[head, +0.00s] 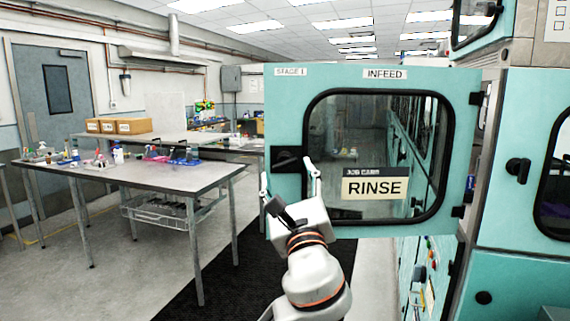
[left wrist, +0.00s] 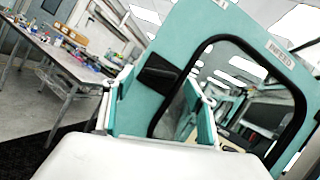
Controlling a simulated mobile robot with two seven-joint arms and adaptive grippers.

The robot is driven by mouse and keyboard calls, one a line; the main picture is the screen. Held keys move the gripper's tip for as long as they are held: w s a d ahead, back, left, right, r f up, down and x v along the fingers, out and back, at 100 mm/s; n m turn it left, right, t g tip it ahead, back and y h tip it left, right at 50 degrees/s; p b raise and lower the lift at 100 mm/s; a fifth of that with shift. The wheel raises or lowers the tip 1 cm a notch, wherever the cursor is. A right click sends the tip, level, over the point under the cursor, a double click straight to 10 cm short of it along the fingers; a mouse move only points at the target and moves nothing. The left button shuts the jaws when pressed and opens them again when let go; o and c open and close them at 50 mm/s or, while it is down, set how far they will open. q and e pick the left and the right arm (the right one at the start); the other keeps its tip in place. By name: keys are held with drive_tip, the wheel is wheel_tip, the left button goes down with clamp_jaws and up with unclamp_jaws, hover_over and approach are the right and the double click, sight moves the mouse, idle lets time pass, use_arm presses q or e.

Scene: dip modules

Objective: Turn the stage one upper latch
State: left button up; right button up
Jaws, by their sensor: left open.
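The teal stage 1 infeed door (head: 375,80) stands swung out from the machine, hinged at its right. Its black latch (head: 288,158) sits near the door's free left edge, left of the window. The latch also shows in the left wrist view (left wrist: 157,74). My left gripper (head: 288,180) is open just below and in front of the latch, one finger near the door's left edge and one near the window frame. In the left wrist view the open fingers (left wrist: 153,103) lie either side of the latch area. Nothing is held, and I cannot tell whether they touch the door. My right gripper is out of view.
A RINSE job card (head: 375,185) is on the door window. Another teal door with a black latch (head: 518,170) is at the right. A steel table (head: 150,178) with small labware stands at the left. A black mat (head: 235,275) covers the floor between.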

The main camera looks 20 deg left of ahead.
sight(286, 167)
use_arm(q)
drive_tip(key=shift+x, duration=2.25)
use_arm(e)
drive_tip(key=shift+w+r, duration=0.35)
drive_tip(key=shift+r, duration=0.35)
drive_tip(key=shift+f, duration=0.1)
